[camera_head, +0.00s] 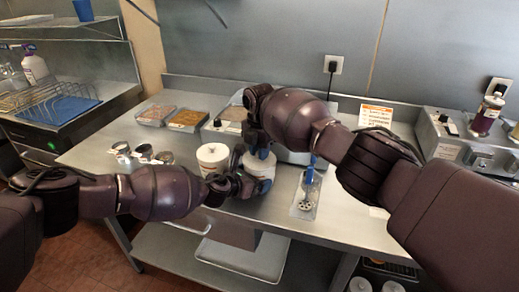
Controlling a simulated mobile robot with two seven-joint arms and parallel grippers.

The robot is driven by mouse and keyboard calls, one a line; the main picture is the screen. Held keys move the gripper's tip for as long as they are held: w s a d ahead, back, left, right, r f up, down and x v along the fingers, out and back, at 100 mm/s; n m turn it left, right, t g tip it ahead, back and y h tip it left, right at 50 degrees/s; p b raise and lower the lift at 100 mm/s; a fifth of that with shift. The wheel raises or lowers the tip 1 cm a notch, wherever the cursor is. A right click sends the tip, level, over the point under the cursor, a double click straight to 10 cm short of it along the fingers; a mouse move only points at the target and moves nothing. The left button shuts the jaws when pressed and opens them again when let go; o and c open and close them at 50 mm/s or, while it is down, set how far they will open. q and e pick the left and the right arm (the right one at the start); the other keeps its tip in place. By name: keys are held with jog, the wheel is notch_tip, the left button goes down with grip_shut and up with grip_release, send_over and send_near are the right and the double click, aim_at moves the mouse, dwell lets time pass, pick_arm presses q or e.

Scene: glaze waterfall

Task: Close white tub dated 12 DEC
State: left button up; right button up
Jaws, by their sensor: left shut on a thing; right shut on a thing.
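A white tub (262,171) stands near the front of the steel table, partly hidden by both my grippers. My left gripper (246,186) is low at its left front side, shut on the tub's body. My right gripper (260,152) points down from above, shut at the tub's top, on what looks like its lid. Whether the lid sits fully down cannot be told. A second white tub (213,157) with a lid on stands just to the left, apart from the grippers. No date is readable on either tub.
Several small metal cups (143,152) stand left of the tubs. Shallow trays (188,120) sit behind them. A clear tray with a blue-handled tool (306,193) lies to the right. A machine (452,135) stands at the far right. The front right tabletop is mostly clear.

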jog(key=shift+f, duration=0.15)
jog(key=o, duration=1)
notch_tip(320, 180, up, 12)
pick_arm(q)
jog(key=o, duration=0.9)
